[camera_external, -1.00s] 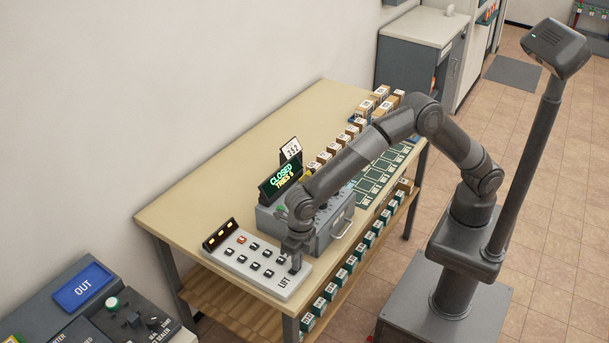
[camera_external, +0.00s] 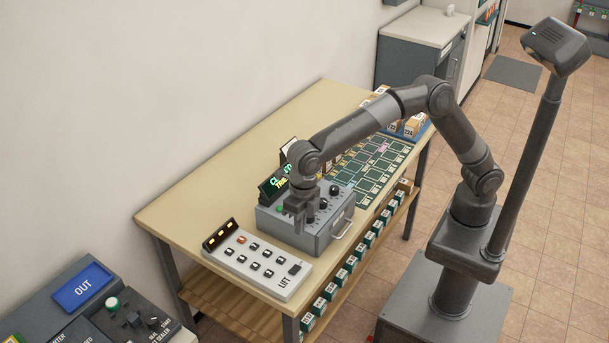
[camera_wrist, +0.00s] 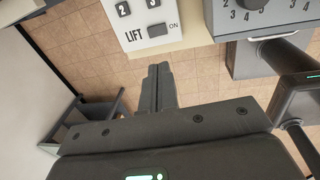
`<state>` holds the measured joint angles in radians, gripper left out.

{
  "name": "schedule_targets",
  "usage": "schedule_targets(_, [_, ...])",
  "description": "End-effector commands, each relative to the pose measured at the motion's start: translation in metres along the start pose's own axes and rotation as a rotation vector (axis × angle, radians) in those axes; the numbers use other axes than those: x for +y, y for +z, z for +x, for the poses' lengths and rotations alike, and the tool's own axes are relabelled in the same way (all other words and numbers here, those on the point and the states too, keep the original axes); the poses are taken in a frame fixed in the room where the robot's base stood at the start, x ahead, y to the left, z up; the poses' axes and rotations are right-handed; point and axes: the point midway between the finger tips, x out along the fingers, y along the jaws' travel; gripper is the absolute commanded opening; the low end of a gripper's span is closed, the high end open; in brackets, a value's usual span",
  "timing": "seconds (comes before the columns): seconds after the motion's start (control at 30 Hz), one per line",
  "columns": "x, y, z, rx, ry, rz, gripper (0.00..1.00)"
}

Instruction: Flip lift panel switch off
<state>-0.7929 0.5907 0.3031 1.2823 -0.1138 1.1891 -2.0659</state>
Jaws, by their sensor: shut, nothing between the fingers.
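The white lift panel (camera_external: 240,272) lies on the near left end of the table, with several small black buttons and a LIFT label. Its dark rocker switch (camera_external: 295,269) is at the right end. In the wrist view the switch (camera_wrist: 157,30) is between LIFT and ON; I cannot tell its position. My gripper (camera_external: 299,222) hangs shut and empty above the grey dial box, behind and above the lift panel. In the wrist view its closed fingertips (camera_wrist: 160,67) point toward the panel edge, apart from the switch.
The grey dial box (camera_external: 318,238) stands beside the panel, its lit display partly hidden by my arm. A green mat (camera_external: 372,178) and a tray of small boxes (camera_external: 410,128) lie farther right. The table's left part (camera_external: 200,205) is clear.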

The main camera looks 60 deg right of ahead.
Motion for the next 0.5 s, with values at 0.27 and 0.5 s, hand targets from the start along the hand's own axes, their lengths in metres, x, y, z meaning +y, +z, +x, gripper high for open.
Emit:
schedule_targets(0.27, [-0.0002,0.0,-0.0039,0.0,0.0,0.0,0.0])
schedule_targets(0.5, [0.0038,0.0016,-0.0035,0.0,0.0,-0.001,0.0])
